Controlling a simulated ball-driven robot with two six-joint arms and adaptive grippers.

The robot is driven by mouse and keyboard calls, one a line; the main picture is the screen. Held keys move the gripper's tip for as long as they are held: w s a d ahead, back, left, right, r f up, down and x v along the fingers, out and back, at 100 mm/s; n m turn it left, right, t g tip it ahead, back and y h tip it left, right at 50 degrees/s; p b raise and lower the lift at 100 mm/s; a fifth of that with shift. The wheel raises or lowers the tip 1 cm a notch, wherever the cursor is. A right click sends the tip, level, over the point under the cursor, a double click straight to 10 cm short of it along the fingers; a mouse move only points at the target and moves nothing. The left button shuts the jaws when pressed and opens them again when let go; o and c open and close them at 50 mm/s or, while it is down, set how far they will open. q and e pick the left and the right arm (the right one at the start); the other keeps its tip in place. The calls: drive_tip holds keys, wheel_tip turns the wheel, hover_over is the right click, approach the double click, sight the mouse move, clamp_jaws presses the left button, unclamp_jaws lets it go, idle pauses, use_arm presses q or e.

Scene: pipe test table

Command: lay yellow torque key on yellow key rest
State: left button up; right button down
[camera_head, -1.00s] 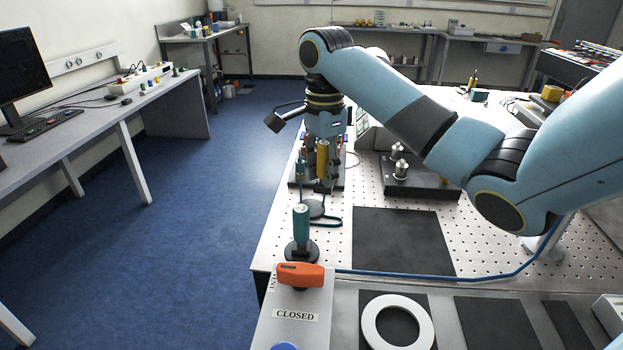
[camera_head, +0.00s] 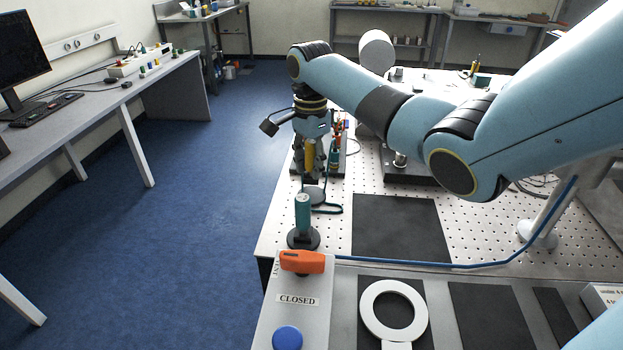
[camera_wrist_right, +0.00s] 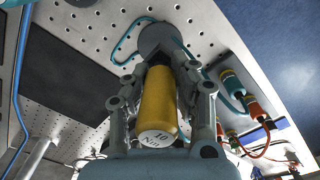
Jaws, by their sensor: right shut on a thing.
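My right gripper (camera_head: 313,172) is shut on the yellow torque key (camera_head: 309,152), over the far left of the perforated table. In the right wrist view the key's yellow handle (camera_wrist_right: 158,100) lies between the fingers, its pale numbered end facing the camera. A dark round disc (camera_wrist_right: 160,40) lies beyond the key in that view, with a teal cord beside it. In the head view the disc (camera_head: 313,194) shows just below the fingers; contact with the key cannot be told. I cannot pick out a yellow key rest for certain. My left gripper is not in view.
A teal-handled piece (camera_head: 303,213) stands on a dark round base in front of the gripper. An orange handle (camera_head: 302,262) is on the panel. A black mat (camera_head: 400,228) lies clear.

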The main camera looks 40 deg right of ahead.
sight(311, 178)
drive_tip(key=shift+f, duration=1.9)
drive_tip(key=c, duration=1.1)
unclamp_jaws()
drive_tip(key=shift+f, duration=0.1)
wheel_tip(311, 178, up, 12)
drive_tip(key=shift+r+b, duration=0.15)
drive_tip(key=shift+b, duration=0.15)
